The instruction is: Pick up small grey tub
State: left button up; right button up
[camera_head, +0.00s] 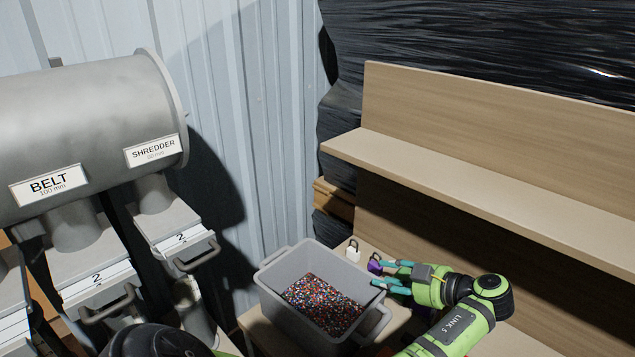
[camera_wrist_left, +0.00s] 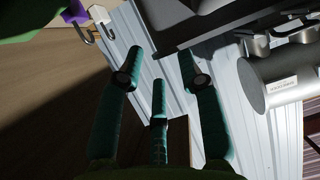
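The grey tub (camera_head: 275,292) stands on a wooden surface at the lower middle of the head view. It is open-topped, with a handle at each end, and holds multicoloured granules (camera_head: 322,304). My left gripper (camera_head: 378,275) is beside the tub's right end, with its teal fingers pointing left. The fingers are spread and empty; in the left wrist view they also stand apart (camera_wrist_left: 162,65). I cannot tell whether a fingertip touches the tub. My right gripper does not show.
A purple padlock (camera_head: 375,265) is right by the upper fingertip, and a white padlock (camera_head: 353,250) is behind it. A wooden shelf (camera_head: 450,180) rises behind my arm. Grey machines labelled BELT and SHREDDER (camera_head: 90,130) stand left, with handled drawers (camera_head: 175,240) below.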

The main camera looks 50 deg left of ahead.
aim_at(363, 272)
pick_arm(q)
jog(key=shift+s+a+p, duration=0.45)
jog(key=shift+a+p, duration=0.2)
jog(key=shift+p, duration=0.05)
jog(key=p+x, duration=0.2)
jog(key=x, duration=0.3)
jog(key=shift+a+f+p, duration=0.2)
jog(key=shift+p, duration=0.1)
jog(key=shift+c, duration=0.4)
grip_shut()
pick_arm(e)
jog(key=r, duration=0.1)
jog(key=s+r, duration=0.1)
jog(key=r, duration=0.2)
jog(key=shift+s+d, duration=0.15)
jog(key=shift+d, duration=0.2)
pick_arm(q)
jog(key=shift+r, duration=0.1)
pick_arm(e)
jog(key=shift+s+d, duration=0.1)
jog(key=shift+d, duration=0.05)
